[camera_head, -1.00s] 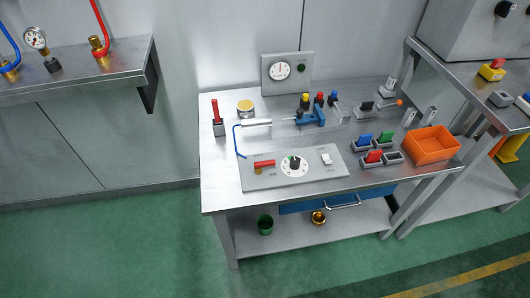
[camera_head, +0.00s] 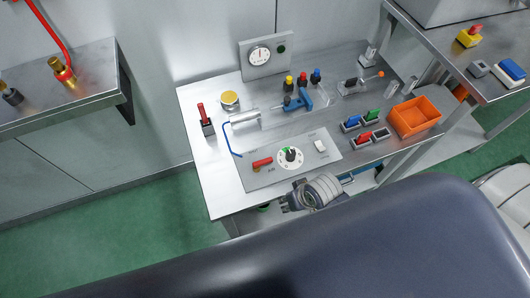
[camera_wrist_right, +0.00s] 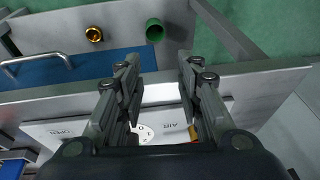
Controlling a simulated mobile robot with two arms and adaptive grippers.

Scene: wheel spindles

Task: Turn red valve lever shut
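The red valve lever (camera_head: 262,162) lies across its brass fitting at the left of the grey control panel (camera_head: 268,178), pointing roughly along the panel's length. My right gripper (camera_head: 287,204) is at the bench's front edge, below and right of the lever and apart from it. In the right wrist view its two fingers (camera_wrist_right: 160,64) stand well apart with nothing between them. A bit of the brass fitting (camera_wrist_right: 193,132) shows beside one finger there, near an "AIR" label; the fingers hide most of the panel. My left gripper is not in view.
A dial knob (camera_head: 290,157) and a white switch (camera_head: 320,146) sit on the panel right of the lever. An orange bin (camera_head: 414,117) stands at the right.

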